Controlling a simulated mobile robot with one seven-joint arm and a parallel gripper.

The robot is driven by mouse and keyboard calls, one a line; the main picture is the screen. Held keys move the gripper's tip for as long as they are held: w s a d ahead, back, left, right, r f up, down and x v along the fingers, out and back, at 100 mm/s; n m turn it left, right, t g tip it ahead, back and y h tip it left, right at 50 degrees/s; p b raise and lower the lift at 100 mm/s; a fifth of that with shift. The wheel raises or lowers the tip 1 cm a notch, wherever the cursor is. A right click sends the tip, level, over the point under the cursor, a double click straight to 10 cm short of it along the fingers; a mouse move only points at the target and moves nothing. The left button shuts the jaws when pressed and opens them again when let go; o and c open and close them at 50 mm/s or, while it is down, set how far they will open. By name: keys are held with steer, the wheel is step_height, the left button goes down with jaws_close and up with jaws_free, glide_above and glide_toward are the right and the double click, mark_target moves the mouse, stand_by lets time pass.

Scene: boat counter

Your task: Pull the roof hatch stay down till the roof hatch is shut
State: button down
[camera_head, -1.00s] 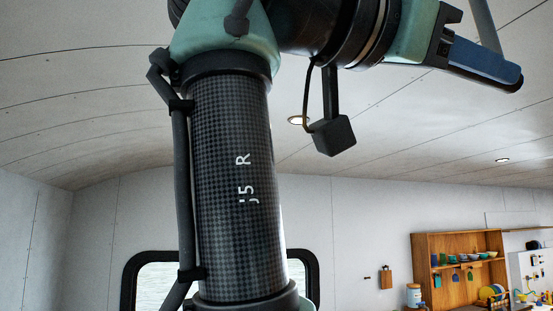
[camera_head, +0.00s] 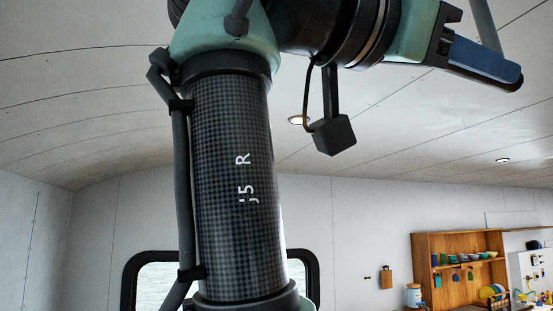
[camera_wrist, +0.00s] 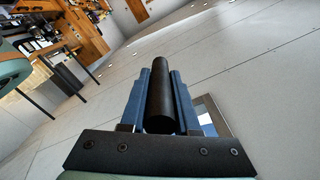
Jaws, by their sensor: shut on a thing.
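My gripper (camera_head: 486,66) is at the upper right of the head view, its blue fingers below the ceiling. A dark grey bar, the roof hatch stay (camera_head: 484,22), runs from the fingers up out of the picture. In the wrist view the stay (camera_wrist: 160,98) is a black round bar lying between the two blue fingers of my gripper (camera_wrist: 160,80), which are shut on it. The roof hatch is not clearly seen. A pale framed opening (camera_wrist: 207,108) shows partly behind the right finger; I cannot tell whether it is the hatch.
The pale ceiling (camera_head: 420,130) spans the head view, with small round lamps. A window (camera_head: 158,280) is low behind my arm. A wooden shelf (camera_head: 420,263) with dishes stands at the lower right. The space around my gripper looks clear.

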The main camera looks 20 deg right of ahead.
step_height(320, 180, down, 9)
steer(key=b, duration=0.7)
steer(key=c, duration=0.7)
jaws_free()
steer(key=shift+w+r, duration=0.1)
steer(key=shift+w, duration=0.1)
steer(key=shift+o, duration=0.2)
steer(key=shift+s+a, duration=0.1)
steer(key=a+b, duration=0.4)
steer(key=a, duration=0.9)
steer(key=shift+s+b, duration=0.3)
steer(key=shift+s, duration=0.15)
steer(key=shift+d, duration=0.1)
